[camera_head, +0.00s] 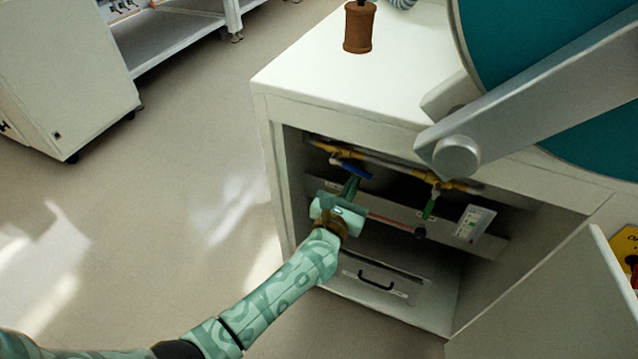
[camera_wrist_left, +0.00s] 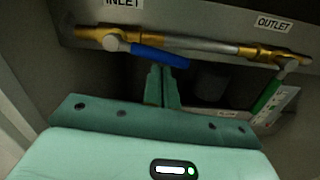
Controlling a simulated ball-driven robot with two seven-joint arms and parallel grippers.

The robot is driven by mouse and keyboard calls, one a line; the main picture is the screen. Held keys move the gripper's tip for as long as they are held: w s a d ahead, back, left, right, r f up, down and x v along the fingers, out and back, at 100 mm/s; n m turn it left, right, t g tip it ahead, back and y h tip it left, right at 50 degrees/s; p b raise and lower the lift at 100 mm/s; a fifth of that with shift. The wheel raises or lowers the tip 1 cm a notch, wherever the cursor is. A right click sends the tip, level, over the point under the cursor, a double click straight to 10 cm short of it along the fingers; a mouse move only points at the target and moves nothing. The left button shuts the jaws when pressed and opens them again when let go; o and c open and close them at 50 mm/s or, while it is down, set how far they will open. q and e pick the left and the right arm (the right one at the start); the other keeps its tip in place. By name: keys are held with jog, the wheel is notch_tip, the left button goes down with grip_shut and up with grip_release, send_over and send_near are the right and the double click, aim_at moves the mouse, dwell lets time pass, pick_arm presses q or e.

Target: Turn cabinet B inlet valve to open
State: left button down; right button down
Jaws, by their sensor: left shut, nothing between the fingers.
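The inlet valve's blue lever (camera_head: 351,168) is inside the open white cabinet, on the left part of the brass pipe. In the left wrist view the blue lever (camera_wrist_left: 160,57) runs right from its pivot beneath the INLET label (camera_wrist_left: 123,3), nearly along the pipe and tilted slightly down. My left gripper (camera_head: 350,187) reaches into the cabinet. Its fingers (camera_wrist_left: 161,85) are shut and empty, with their tips just below the lever's outer half; I cannot tell whether they touch it. My right gripper is not in view.
The green outlet lever (camera_head: 430,205) hangs down at the right, under the OUTLET label (camera_wrist_left: 274,24). A drawer (camera_head: 385,290) with a black handle is below. An open door (camera_head: 560,300) stands at right. A brown cylinder (camera_head: 359,28) stands on the cabinet top (camera_head: 330,75).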

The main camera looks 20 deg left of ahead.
pick_arm(q)
jog(key=shift+d+r+n, duration=0.15)
jog(key=shift+r+n, duration=0.25)
jog(key=shift+n, duration=0.4)
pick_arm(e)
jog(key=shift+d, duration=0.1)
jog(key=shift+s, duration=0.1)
